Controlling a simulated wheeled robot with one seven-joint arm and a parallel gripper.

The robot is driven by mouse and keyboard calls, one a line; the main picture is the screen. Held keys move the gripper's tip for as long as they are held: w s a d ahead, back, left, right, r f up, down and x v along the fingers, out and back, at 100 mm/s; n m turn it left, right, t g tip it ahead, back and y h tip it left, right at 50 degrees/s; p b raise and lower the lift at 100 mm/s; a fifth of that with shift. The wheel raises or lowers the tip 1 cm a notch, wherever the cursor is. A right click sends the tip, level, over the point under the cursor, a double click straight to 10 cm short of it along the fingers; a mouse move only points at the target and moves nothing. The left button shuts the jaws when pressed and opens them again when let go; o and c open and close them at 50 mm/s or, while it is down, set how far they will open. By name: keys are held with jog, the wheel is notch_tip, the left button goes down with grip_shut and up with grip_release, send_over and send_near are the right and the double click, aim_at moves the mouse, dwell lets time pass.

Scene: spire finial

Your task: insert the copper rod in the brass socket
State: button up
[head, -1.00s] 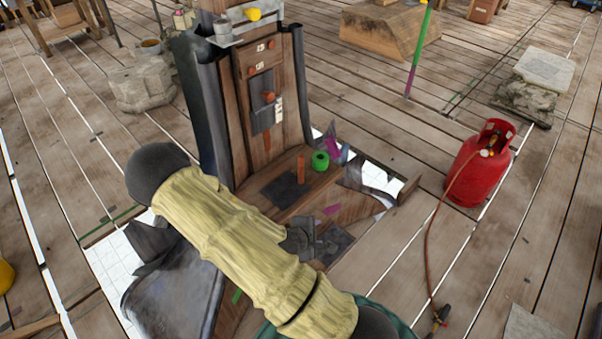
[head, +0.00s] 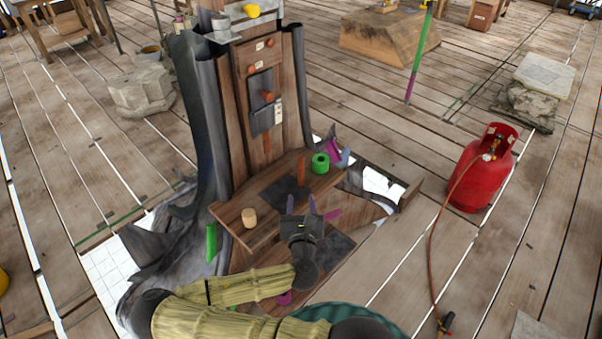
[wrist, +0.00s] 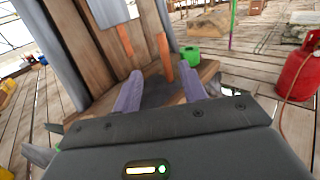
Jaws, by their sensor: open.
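A copper-coloured rod (head: 301,171) stands upright on the wooden shelf, left of a green ring; it also shows in the wrist view (wrist: 165,57). A second copper-coloured strip (head: 267,146) is on the upright wooden panel behind it, also seen in the wrist view (wrist: 124,40). My gripper (head: 301,203) is open and empty in front of the standing rod, with its purple fingers pointing toward it. In the wrist view the rod appears between and beyond the fingertips (wrist: 161,76), apart from them. I cannot clearly make out a brass socket.
The shelf (head: 232,233) also holds a tan cylinder (head: 249,217) at left and the green ring (head: 320,162). Torn grey sheeting (head: 205,130) flanks the panel. A red gas cylinder (head: 483,170) with a hose stands at right on open planks.

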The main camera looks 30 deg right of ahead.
jog(key=b, duration=0.5)
send_near(301, 161)
jog(key=x, duration=0.6)
jog(key=shift+f, duration=0.35)
jog(key=shift+a, duration=0.1)
jog(key=x, duration=0.1)
jog(key=p+x, duration=0.1)
jog(key=x, duration=0.1)
jog(key=p+x, duration=0.1)
jog(key=shift+w+d+r, duration=0.2)
jog(key=shift+d+r, duration=0.05)
jog(key=shift+r, duration=0.05)
jog(key=shift+w+d, duration=0.1)
jog(key=shift+w, duration=0.25)
